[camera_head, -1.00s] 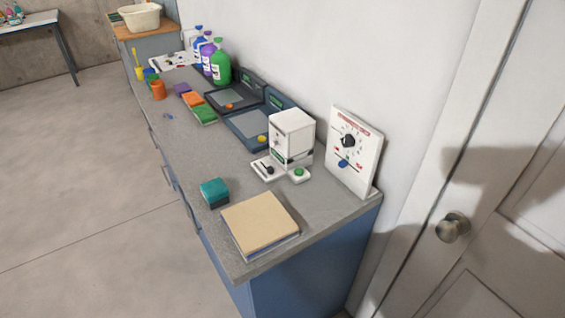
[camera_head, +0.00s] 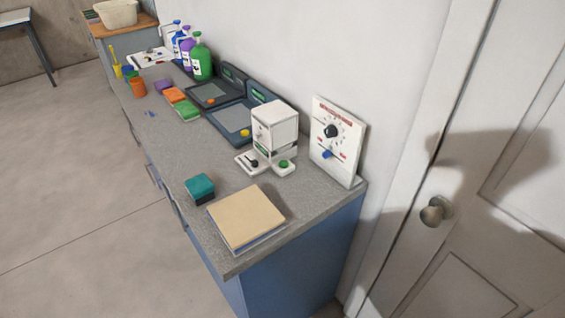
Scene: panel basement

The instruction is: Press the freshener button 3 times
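A white box-shaped dispenser (camera_head: 274,129), which appears to be the freshener, stands on the grey counter near the wall. A green button (camera_head: 284,164) sits on a small white base at its front right. A black lever or knob (camera_head: 253,163) sits on another white base at its front left. Neither of my grippers shows in the head view, and nothing touches the button.
A white dial panel (camera_head: 336,141) leans at the wall right of the dispenser. A tan-topped block (camera_head: 246,217) and a teal sponge (camera_head: 200,187) lie on the front counter (camera_head: 166,152). Scales (camera_head: 231,119), colored blocks and bottles (camera_head: 201,60) stand farther back. A door (camera_head: 480,170) is at right.

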